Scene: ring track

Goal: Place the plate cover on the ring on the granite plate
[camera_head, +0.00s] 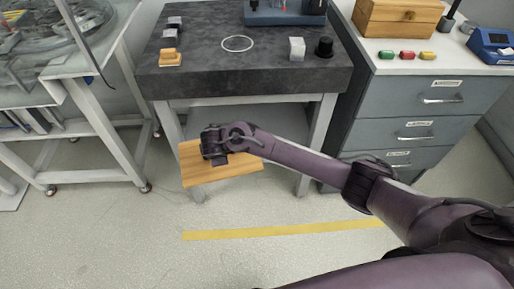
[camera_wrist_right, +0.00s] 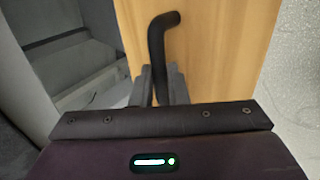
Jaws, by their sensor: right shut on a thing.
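The plate cover is a light wooden board (camera_head: 230,173) with a black bent handle (camera_wrist_right: 160,45). My right gripper (camera_head: 213,157) is shut on the handle, its fingers (camera_wrist_right: 160,88) on either side of it in the wrist view. The cover hangs in front of the granite plate and lower than its top. The dark granite plate (camera_head: 270,68) lies on a light stand, with a thin white ring (camera_head: 237,44) on its top. The ring is clear, with nothing on it. My left gripper is not in view.
On the granite are a wooden block (camera_head: 170,58), grey blocks (camera_head: 173,28), a pale block (camera_head: 297,48), a black knob (camera_head: 324,47) and a blue-grey device (camera_head: 285,14). A drawer cabinet (camera_head: 425,105) stands right, a glass-topped table (camera_head: 90,65) left.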

